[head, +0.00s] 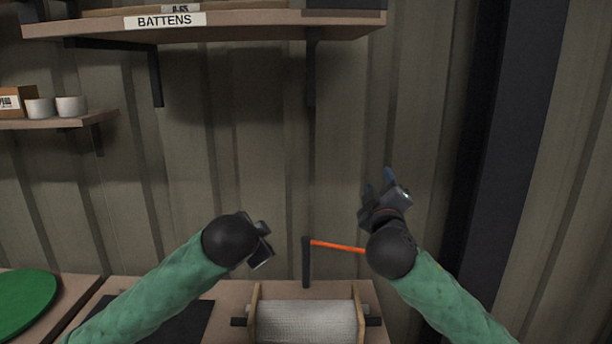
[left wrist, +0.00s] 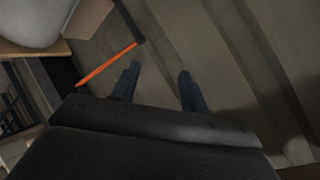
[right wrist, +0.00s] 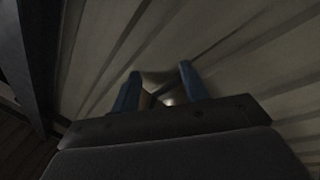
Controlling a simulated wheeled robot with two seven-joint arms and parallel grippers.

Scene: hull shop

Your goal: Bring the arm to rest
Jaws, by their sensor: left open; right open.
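My right gripper (head: 381,184) is raised in front of the ribbed wall, above the right end of the bench, with its blue fingers pointing up. In the right wrist view its two fingers (right wrist: 160,90) stand apart with nothing held between them. My left gripper (head: 266,244) is lower, over the bench left of the roll; its fingers are mostly hidden in the head view. In the left wrist view its fingers (left wrist: 157,85) are apart and empty. Both arms have green sleeves and black wrists.
A white roll (head: 306,321) sits in a wooden stand on the bench. A battens shelf (head: 220,24) hangs above, a shelf with cups (head: 70,106) at left. A green disc (head: 22,303) lies left.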

